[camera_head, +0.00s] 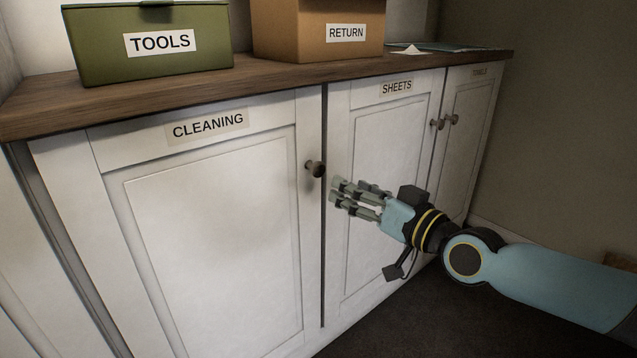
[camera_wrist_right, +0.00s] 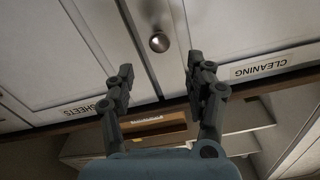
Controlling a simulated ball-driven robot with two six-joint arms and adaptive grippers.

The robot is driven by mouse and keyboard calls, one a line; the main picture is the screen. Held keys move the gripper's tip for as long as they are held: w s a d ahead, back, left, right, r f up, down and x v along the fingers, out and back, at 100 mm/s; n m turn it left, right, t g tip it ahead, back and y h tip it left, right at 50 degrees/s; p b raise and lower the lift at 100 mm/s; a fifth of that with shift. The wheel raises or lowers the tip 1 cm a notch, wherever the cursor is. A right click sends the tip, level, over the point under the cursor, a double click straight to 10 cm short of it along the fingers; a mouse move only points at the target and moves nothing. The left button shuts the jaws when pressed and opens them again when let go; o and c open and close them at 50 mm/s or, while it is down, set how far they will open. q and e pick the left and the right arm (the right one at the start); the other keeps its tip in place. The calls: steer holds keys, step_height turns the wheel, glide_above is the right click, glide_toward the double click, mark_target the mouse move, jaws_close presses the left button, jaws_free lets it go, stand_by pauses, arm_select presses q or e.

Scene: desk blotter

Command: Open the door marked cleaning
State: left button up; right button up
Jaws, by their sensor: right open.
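The white cupboard door marked CLEANING (camera_head: 210,230) is shut, with its label near the top. Its round dark knob (camera_head: 315,169) sits at the upper right of the door. My right gripper (camera_head: 337,190) is open and empty, just right of and slightly below the knob in the head view, apart from it. In the right wrist view, the knob (camera_wrist_right: 159,42) shows beyond and between the open fingers (camera_wrist_right: 158,78), and the upside-down CLEANING label (camera_wrist_right: 262,68) is at the right. My left gripper is not in view.
The SHEETS door (camera_head: 385,150) is beside it, shut, with a further narrow door and knobs at the right. A green TOOLS box (camera_head: 150,65) and a cardboard RETURN box (camera_head: 300,40) stand on the wooden countertop (camera_head: 40,105). Dark floor lies below the right arm.

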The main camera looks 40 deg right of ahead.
mark_target(320, 172)
steer(key=w, duration=0.3)
steer(key=w+b, duration=0.1)
steer(key=w, duration=0.2)
steer(key=w+b, duration=0.1)
steer(key=w, duration=0.2)
steer(key=shift+a+f, duration=0.15)
steer(key=shift+a, duration=0.2)
steer(key=shift+w+b, duration=0.3)
steer(key=shift+w, duration=0.15)
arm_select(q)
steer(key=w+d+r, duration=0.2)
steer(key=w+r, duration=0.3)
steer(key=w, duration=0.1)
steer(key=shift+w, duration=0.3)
arm_select(e)
jaws_close()
